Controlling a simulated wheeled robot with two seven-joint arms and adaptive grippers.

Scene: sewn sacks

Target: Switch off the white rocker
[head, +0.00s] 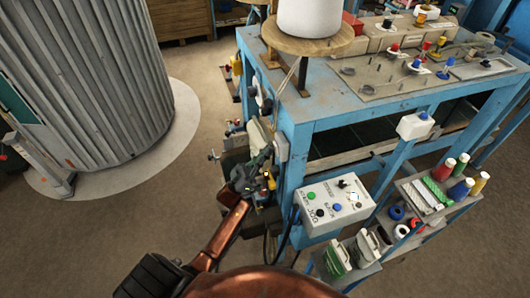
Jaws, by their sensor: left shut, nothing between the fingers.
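A pale control box (333,205) is fixed low on the near side of the blue bench. Its face has a green button, a blue button, a dark-and-white control (343,184) and small printed labels. I cannot tell for sure which part is the white rocker, or its position. A small pale box (282,147) is on the bench's corner post. My left gripper (258,168) is shut and empty beside that post, left of the control box. Whether it touches anything is unclear amid the dark fittings behind it. My right gripper is out of view.
The blue bench (300,108) carries a thread cone and small parts. A white box (414,125) with a blue top part sits on its front rail. A rack (430,212) of spools stands at the right. A ribbed grey cylinder (95,80) stands left; the floor between is open.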

